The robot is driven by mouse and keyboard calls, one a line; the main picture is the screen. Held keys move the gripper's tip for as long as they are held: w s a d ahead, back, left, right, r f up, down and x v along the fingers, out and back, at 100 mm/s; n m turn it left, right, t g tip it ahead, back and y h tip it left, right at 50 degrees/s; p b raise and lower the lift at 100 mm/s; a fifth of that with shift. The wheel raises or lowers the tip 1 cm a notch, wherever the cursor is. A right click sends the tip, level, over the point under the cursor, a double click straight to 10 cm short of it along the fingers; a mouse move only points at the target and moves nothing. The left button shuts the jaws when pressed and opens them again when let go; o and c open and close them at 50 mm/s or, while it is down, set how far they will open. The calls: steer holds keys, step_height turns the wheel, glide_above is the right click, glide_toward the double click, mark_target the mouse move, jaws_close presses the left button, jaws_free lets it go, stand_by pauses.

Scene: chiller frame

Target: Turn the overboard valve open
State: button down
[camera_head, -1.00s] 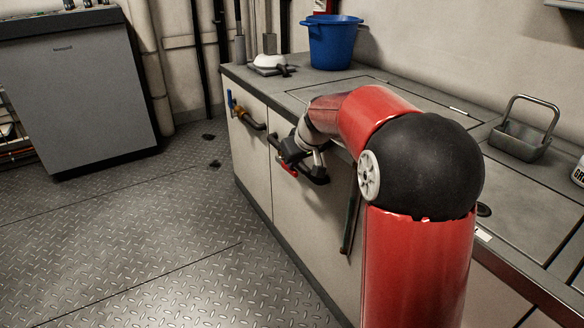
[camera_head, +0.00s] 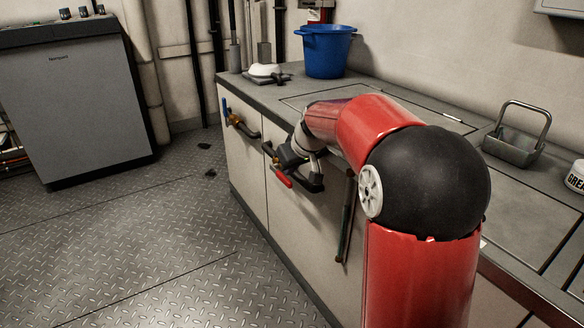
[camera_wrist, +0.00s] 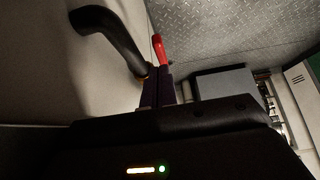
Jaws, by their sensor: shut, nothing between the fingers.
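A valve with a red lever (camera_head: 281,178) sits on a dark bent pipe (camera_head: 312,184) on the front of the cabinet. I see no label naming it the overboard valve. My gripper (camera_head: 284,160) is shut and empty, right beside this valve, and hides part of its body. In the wrist view the red lever (camera_wrist: 158,48) stands just past my fingertips (camera_wrist: 156,80); I cannot tell whether they touch it. The dark pipe (camera_wrist: 108,32) curves in from the left there. A second valve with a blue lever (camera_head: 225,108) and brass body (camera_head: 234,119) sits farther left.
The worktop above holds a blue bucket (camera_head: 327,50), a wire-handled grey basket (camera_head: 514,148) and a white tub (camera_head: 576,178). A dark bar (camera_head: 346,218) hangs on the cabinet right of my gripper. A grey unit (camera_head: 75,105) stands far left.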

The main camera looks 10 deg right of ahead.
steer(key=s+v, duration=0.1)
steer(key=v, duration=1)
steer(key=s+a+m+h+p, duration=0.1)
steer(key=s+p, duration=0.2)
steer(key=s, duration=1.1)
steer(key=s+a+f+m+h+p, duration=0.1)
steer(key=s+p, duration=0.3)
steer(key=s, duration=1)
steer(key=shift+a+m+g, duration=0.4)
steer(key=shift+a+m, duration=0.15)
steer(key=shift+m, duration=0.25)
steer(key=shift+d, duration=0.1)
